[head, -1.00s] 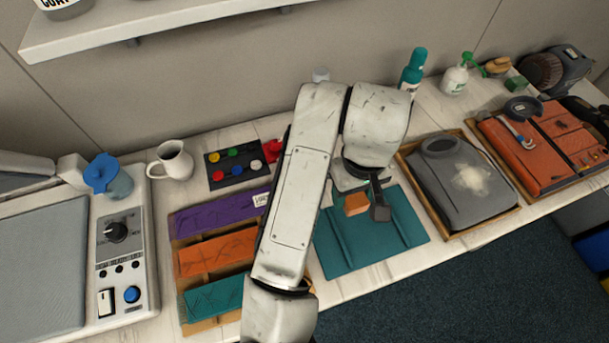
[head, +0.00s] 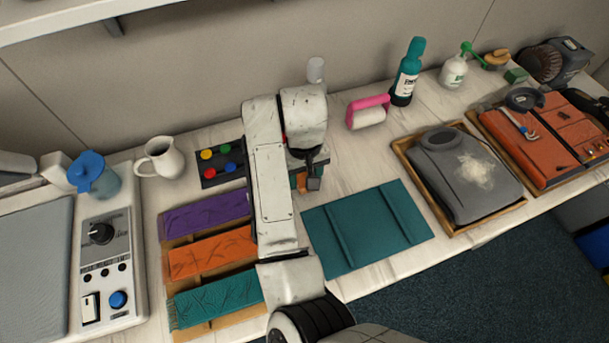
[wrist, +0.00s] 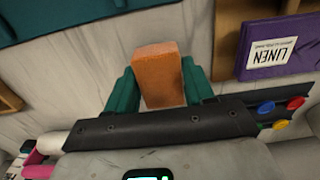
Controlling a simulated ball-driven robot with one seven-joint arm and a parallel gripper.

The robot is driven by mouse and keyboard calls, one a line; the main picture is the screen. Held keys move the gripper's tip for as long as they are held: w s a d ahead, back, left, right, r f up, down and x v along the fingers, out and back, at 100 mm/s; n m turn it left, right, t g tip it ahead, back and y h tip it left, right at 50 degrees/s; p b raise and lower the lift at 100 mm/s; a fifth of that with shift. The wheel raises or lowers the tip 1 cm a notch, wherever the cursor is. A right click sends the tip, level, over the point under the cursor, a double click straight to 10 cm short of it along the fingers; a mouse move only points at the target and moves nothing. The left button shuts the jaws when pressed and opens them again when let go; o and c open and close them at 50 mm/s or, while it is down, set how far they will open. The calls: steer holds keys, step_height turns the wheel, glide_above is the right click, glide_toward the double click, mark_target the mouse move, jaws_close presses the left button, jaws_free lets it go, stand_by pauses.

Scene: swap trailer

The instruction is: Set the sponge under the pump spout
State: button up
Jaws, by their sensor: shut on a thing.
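My gripper (wrist: 163,85) is shut on an orange block that looks like the sponge (wrist: 160,72). The block sits between the teal fingers in the wrist view. The white pump bottle (head: 453,72) with a green pump head (head: 466,52) stands at the back right, well away from my gripper. Its spout points to the right.
A teal bottle (head: 406,75) and a pink-handled roller (head: 367,112) stand between my gripper and the pump bottle. A green block (head: 516,76) and a tan brush (head: 497,59) lie right of the pump. A grey garment tray (head: 400,147) is in front. Worktop around the roller is clear.

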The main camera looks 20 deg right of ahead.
steer(key=shift+f, duration=0.6)
steer(key=shift+f, duration=0.2)
steer(key=o, duration=1)
